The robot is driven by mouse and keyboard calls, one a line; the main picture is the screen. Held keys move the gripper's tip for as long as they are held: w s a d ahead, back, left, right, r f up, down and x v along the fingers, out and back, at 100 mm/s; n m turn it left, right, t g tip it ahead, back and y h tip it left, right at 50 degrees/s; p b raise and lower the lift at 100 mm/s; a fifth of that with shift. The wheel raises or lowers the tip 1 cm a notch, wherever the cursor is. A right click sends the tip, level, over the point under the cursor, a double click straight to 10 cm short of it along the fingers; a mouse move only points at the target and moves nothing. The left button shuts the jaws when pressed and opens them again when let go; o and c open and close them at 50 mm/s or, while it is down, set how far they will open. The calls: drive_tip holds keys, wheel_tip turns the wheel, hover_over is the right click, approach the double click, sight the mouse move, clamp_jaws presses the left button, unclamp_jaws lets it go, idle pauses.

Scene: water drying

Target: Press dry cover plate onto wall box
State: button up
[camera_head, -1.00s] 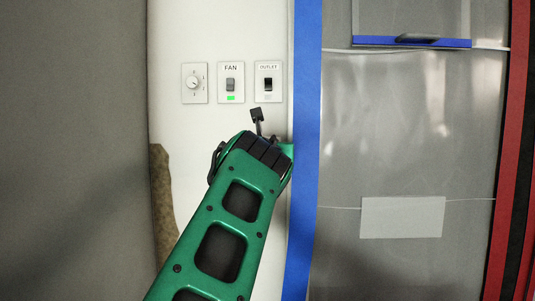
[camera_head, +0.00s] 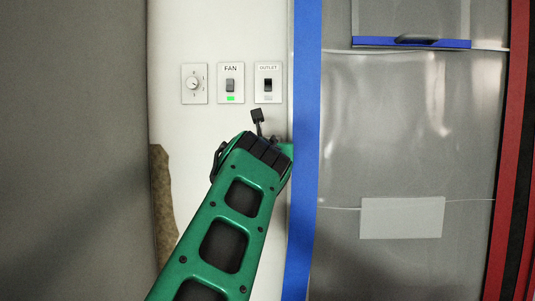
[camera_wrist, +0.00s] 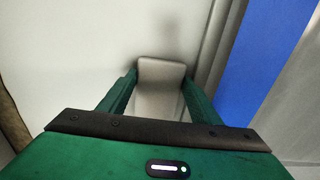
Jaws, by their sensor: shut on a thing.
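In the wrist view, a pale grey plate (camera_wrist: 161,72), which I take for the cover plate, sits between the two green fingers of my gripper (camera_wrist: 160,84). The gripper is shut on it. Its far end faces the white wall (camera_wrist: 70,65), with a soft shadow above it. I cannot tell whether it touches the wall. In the head view, my green arm covers the plate and most of my gripper, low on the wall strip (camera_head: 180,125) beside the blue tape. The wall box is not visible in either view.
A dial (camera_head: 194,83), a fan switch (camera_head: 231,82) with a green light and an outlet switch (camera_head: 268,82) sit on the wall above my arm. Blue tape (camera_head: 305,120) edges plastic sheeting (camera_head: 420,130) at right. Torn brown material (camera_head: 162,190) shows at left.

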drive_tip(key=o, duration=1.1)
drive_tip(key=shift+d, duration=0.1)
drive_tip(key=shift+d, duration=0.1)
